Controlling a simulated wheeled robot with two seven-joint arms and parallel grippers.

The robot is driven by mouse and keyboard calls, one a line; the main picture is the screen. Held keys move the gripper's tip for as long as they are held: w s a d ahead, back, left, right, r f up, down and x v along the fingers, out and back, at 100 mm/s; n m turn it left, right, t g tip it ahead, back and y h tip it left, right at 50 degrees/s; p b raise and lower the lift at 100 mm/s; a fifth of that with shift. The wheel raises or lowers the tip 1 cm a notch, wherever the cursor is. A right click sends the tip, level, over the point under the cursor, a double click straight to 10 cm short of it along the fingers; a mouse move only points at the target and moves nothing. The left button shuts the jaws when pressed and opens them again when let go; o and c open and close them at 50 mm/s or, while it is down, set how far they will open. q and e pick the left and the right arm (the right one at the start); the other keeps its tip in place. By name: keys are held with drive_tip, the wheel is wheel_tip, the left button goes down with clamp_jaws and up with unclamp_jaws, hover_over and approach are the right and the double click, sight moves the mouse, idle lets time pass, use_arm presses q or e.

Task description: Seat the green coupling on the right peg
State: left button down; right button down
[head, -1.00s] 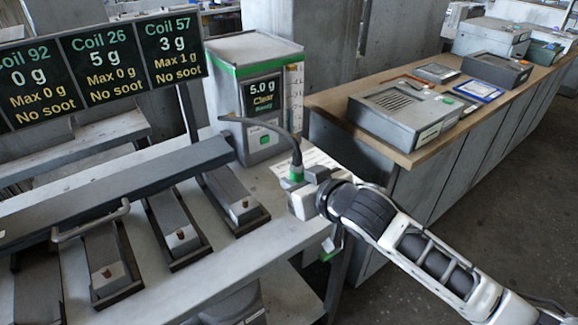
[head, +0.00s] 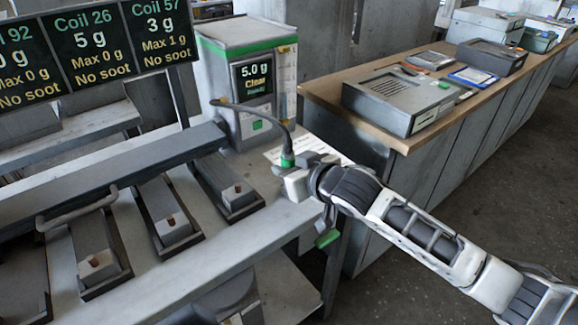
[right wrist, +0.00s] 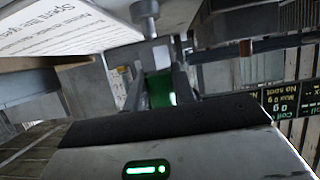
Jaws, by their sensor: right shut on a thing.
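The green coupling (head: 288,158) is at the lower end of a dark hose (head: 275,122). My right gripper (head: 290,170) is shut on it above the bench's right end, and the coupling looks upright. In the right wrist view the green coupling (right wrist: 160,88) shows between the two fingers, partly hidden by them. Small copper-brown pegs stand on the front ends of the grey coil units; the rightmost visible peg (head: 237,188) is left of and below the gripper in the head view, apart from the coupling. My left gripper is not in view.
A green-topped meter box (head: 247,85) reading 5.0 g stands behind the gripper. A grey bar (head: 110,185) crosses the coil units. A white printed sheet (head: 318,148) lies behind the gripper. A green-ended part (head: 327,238) hangs by the bench edge. A side counter (head: 322,92) is at right.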

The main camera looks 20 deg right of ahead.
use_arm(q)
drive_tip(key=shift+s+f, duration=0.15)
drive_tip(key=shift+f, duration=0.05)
use_arm(e)
drive_tip(key=shift+f, duration=0.15)
drive_tip(key=shift+f+b, duration=0.3)
drive_tip(key=shift+b, duration=0.05)
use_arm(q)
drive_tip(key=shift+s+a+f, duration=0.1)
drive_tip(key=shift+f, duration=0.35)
use_arm(e)
drive_tip(key=shift+f, duration=0.1)
use_arm(q)
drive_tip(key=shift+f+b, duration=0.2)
drive_tip(key=shift+b, duration=0.25)
use_arm(e)
drive_tip(key=shift+f, duration=0.75)
drive_tip(key=c, duration=1.1)
unclamp_jaws()
drive_tip(key=shift+f, duration=0.1)
use_arm(q)
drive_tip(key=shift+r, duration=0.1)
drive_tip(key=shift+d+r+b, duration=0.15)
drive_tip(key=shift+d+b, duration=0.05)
drive_tip(key=shift+b, duration=0.15)
use_arm(e)
drive_tip(key=v, duration=1.6)
